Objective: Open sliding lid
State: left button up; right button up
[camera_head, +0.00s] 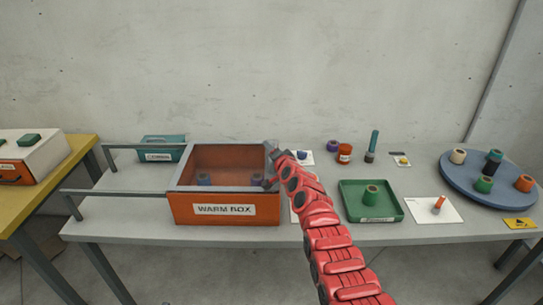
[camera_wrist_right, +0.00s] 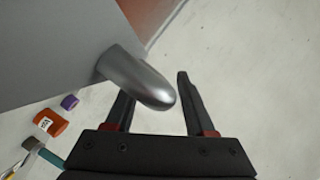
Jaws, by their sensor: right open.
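The orange box labelled WARM BOX (camera_head: 222,210) stands on the grey table. Its sliding lid, which looks like a see-through pane (camera_head: 228,160) in a grey frame, appears to cover the top. Spools show dimly inside. Two grey rails (camera_head: 120,191) run out to the left of the box. My right gripper (camera_head: 270,168), on the red arm, is at the box's right edge. In the right wrist view a rounded silver handle (camera_wrist_right: 143,80) sticks out from a grey surface between the open fingers (camera_wrist_right: 155,98). Firm contact cannot be told. My left gripper is out of view.
Right of the arm are a green tray (camera_head: 350,207) with a spool, a white card (camera_head: 425,212) and a blue round tray (camera_head: 463,182) with several spools. A teal box (camera_head: 160,154) stands behind the rails. The table between the rails is clear.

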dwell(0.3)
grip_shut()
dwell(1.3)
